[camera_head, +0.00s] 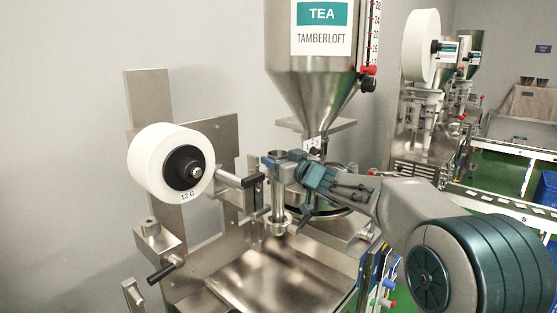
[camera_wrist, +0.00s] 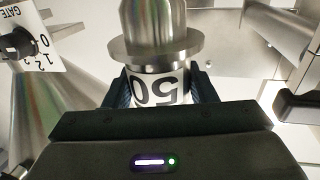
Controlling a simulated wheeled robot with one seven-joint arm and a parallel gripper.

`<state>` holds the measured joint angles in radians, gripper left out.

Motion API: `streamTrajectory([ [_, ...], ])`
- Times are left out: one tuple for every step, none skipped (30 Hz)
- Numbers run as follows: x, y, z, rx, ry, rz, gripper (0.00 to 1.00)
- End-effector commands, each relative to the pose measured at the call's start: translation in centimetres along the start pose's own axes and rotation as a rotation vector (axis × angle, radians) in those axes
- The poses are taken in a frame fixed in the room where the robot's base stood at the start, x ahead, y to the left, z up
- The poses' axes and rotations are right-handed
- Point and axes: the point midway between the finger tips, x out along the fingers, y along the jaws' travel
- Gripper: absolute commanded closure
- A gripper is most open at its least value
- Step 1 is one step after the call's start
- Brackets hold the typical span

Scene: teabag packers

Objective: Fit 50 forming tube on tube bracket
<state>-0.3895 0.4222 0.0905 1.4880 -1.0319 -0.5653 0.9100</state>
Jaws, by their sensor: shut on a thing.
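The 50 forming tube (camera_head: 278,200) is a shiny metal tube standing about upright below the tea hopper. My gripper (camera_head: 277,162) is shut on its upper part, with dark fingers on both sides. In the wrist view, the label "50" shows upside down on the tube (camera_wrist: 157,88) between the fingers. A wide flange and a rounded metal part lie just beyond the label. A metal ring (camera_head: 278,226), perhaps the tube bracket, surrounds or meets the tube's lower end. I cannot tell whether the tube is seated in it or which part it belongs to.
The steel tea hopper (camera_head: 312,92) hangs close above my gripper. A steel tray (camera_head: 275,280) lies below. More machines stand behind at the right.

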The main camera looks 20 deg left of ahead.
Motion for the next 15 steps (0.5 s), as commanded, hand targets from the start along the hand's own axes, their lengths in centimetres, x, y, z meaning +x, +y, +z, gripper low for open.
streamTrajectory([
  [0.0, 0.0, 0.1, 0.000, 0.003, 0.000, 1.00],
  [0.0, 0.0, 0.1, 0.000, 0.003, 0.000, 1.00],
  [0.0, 0.0, 0.2, 0.000, 0.003, 0.000, 1.00],
  [0.0, 0.0, 0.3, 0.000, 0.003, 0.000, 1.00],
  [0.0, 0.0, 0.4, 0.000, 0.003, 0.000, 1.00],
  [0.0, 0.0, 0.5, 0.000, 0.003, 0.000, 1.00],
  [0.0, 0.0, 0.6, 0.000, 0.003, 0.000, 1.00],
  [0.0, 0.0, 0.6, 0.000, 0.003, 0.000, 1.00],
  [0.0, 0.0, 0.7, 0.000, 0.003, 0.000, 1.00],
  [0.0, 0.0, 0.8, 0.000, 0.003, 0.000, 1.00],
  [0.0, 0.0, 0.9, 0.000, 0.003, 0.000, 1.00],
  [0.0, 0.0, 1.0, 0.000, 0.003, 0.000, 1.00],
  [0.0, 0.0, 1.1, 0.000, 0.003, 0.000, 1.00],
  [0.0, 0.0, 1.1, 0.000, 0.003, 0.000, 1.00],
  [0.0, 0.0, 1.2, 0.000, 0.003, 0.000, 1.00],
])
